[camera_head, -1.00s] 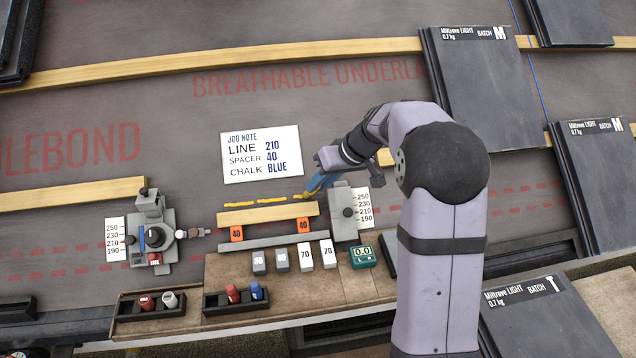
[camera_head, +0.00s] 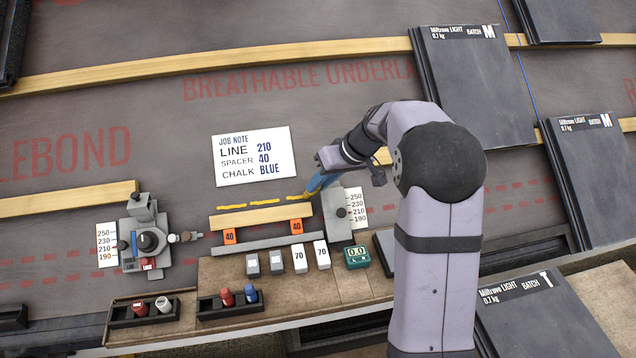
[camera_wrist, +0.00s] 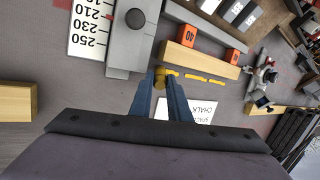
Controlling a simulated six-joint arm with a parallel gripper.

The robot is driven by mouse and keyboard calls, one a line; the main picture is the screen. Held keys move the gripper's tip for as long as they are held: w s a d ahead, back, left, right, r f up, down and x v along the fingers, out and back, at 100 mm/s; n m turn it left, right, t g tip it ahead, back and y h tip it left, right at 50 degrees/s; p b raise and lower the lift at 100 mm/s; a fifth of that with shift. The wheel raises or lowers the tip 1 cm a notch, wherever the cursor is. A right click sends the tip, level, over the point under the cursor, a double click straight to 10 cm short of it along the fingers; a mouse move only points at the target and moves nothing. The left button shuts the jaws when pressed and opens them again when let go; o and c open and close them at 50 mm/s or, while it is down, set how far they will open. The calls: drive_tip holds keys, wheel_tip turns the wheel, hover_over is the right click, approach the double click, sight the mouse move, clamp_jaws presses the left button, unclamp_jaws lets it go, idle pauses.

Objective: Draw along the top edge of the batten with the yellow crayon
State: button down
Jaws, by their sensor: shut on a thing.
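The short batten (camera_head: 262,216) lies across the middle, above two orange 40 spacers (camera_head: 230,236) and a grey bar (camera_head: 265,243). It also shows in the wrist view (camera_wrist: 200,58). A broken yellow line (camera_head: 264,201) runs just along its upper edge, in several dashes. My gripper (camera_head: 314,188) is at the batten's upper right end, by the grey stop block (camera_head: 333,215). Its blue fingers are shut on the yellow crayon (camera_wrist: 160,72), which is mostly hidden between them. Whether its tip touches the surface I cannot tell.
A job note (camera_head: 252,157) lies above the batten. A grey fixture (camera_head: 140,240) stands at left. Grey and white blocks (camera_head: 298,258), a green gauge (camera_head: 357,257) and trays of chalks (camera_head: 230,305) are below. Dark slate stacks (camera_head: 468,85) stand at right.

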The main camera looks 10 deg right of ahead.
drive_tip(key=s+r+p, duration=0.4)
drive_tip(key=r+p, duration=0.1)
drive_tip(key=r, duration=0.4)
drive_tip(key=shift+r, duration=0.4)
idle(0.4)
idle(0.4)
drive_tip(key=s+f+m, duration=0.2)
drive_tip(key=s+f, duration=0.5)
drive_tip(key=s, duration=0.3)
wheel_tip(320, 180, up, 25)
drive_tip(key=w+d+p, duration=0.1)
drive_tip(key=w+p, duration=0.1)
drive_tip(key=p, duration=2.5)
drive_tip(key=shift+w+d+f+t+h, duration=0.2)
drive_tip(key=shift+w+d+t+h, duration=0.1)
drive_tip(key=shift+t+h, duration=0.1)
